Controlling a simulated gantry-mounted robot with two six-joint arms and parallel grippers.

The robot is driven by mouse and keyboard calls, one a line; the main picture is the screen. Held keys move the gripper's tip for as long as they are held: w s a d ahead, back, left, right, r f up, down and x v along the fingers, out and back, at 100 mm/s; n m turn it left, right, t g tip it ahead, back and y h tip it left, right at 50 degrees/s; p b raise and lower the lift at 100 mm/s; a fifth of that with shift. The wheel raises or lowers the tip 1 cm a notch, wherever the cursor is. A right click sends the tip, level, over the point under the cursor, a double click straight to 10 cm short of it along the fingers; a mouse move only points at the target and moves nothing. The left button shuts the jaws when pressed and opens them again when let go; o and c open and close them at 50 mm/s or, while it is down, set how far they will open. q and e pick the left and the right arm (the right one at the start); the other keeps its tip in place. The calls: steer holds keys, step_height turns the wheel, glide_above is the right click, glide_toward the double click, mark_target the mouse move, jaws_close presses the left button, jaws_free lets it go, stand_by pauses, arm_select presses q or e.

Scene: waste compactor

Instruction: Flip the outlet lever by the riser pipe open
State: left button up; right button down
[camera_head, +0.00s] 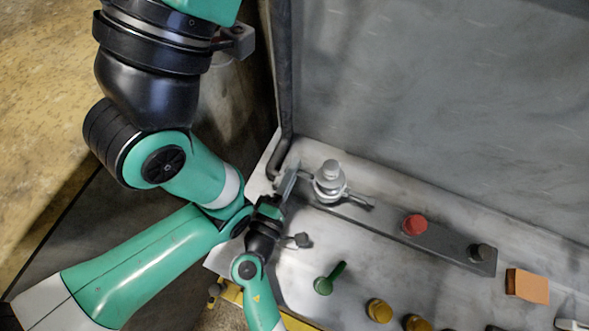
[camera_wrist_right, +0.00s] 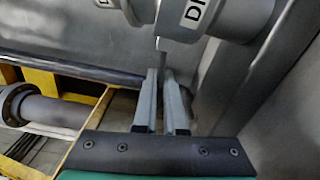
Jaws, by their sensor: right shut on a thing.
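A grey valve fitting (camera_head: 330,180) with a round top stands on the metal panel, with thin arms to its left and right. The dark riser pipe (camera_head: 284,120) comes down along the panel's left corner. My right gripper (camera_head: 290,178) is just left of the fitting, by the foot of the pipe. In the right wrist view its fingers (camera_wrist_right: 163,75) are nearly together on a thin grey lever (camera_wrist_right: 162,45), below a grey cylinder (camera_wrist_right: 215,15) with a partly cut-off label. The fingers hide much of the lever's end. My left gripper is not in view.
A red button (camera_head: 414,225), a black knob (camera_head: 482,252) and an orange block (camera_head: 527,286) lie to the right. A green lever (camera_head: 328,279) and yellow knobs (camera_head: 379,310) are nearer the front. A tall grey wall (camera_head: 430,90) rises behind the panel.

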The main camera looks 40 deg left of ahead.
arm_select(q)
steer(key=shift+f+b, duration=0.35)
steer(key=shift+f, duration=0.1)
arm_select(e)
steer(key=shift+r+m, duration=0.3)
steer(key=shift+m, duration=0.6)
steer(key=c, duration=1.3)
jaws_free()
steer(key=shift+o, duration=0.2)
